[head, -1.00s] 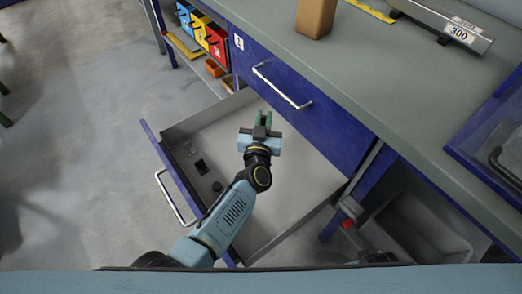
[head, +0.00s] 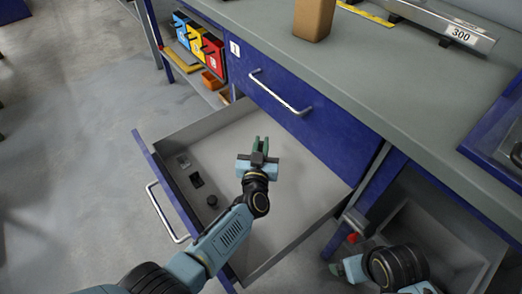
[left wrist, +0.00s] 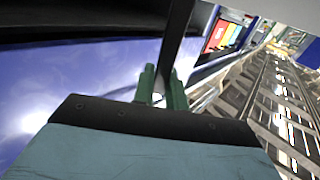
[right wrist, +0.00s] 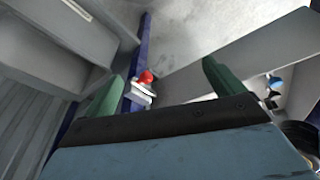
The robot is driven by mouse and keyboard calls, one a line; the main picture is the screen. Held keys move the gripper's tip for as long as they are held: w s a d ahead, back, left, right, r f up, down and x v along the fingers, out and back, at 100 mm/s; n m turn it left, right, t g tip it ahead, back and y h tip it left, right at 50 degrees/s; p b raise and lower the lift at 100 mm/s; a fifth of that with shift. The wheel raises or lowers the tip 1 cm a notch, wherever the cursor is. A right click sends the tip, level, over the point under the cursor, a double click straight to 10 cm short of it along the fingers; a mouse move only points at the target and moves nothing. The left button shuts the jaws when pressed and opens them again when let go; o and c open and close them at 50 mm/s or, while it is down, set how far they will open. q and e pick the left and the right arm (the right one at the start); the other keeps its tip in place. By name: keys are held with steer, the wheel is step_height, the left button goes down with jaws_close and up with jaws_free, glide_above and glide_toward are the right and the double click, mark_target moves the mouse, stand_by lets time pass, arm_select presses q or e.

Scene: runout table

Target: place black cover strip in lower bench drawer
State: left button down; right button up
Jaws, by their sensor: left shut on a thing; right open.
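The lower bench drawer (head: 290,190) is pulled open below the bench top, its grey inside showing. My left gripper (head: 262,146) is over the drawer's inside in the head view. In the left wrist view its green fingers (left wrist: 163,88) are shut on the black cover strip (left wrist: 176,38), which runs up and away from between them. The strip cannot be made out in the head view. My right gripper (right wrist: 160,85) is open and empty.
Several small dark items, one a round knob-like piece (head: 211,201), lie along the drawer's front. The upper drawer (head: 310,120) is shut. A brown block (head: 313,20) and a metal bar marked 300 (head: 440,20) are on the bench top. A grey bin (head: 440,235) stands at lower right.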

arm_select(q)
steer(key=shift+f+b, duration=0.35)
steer(key=shift+f, duration=0.3)
arm_select(e)
steer(key=shift+s+a+r, duration=0.15)
steer(key=shift+a+r, duration=0.05)
steer(key=shift+r, duration=0.5)
steer(key=shift+s+a+r, duration=0.1)
steer(key=shift+a+r, duration=0.05)
steer(key=shift+r, duration=0.5)
arm_select(q)
steer(key=shift+f, duration=0.15)
arm_select(e)
steer(key=shift+r, duration=0.1)
arm_select(q)
steer(key=c, duration=1.8)
jaws_free()
steer(key=o, duration=0.4)
steer(key=shift+c, duration=0.2)
arm_select(e)
steer(key=shift+r, duration=0.25)
steer(key=shift+a, duration=0.1)
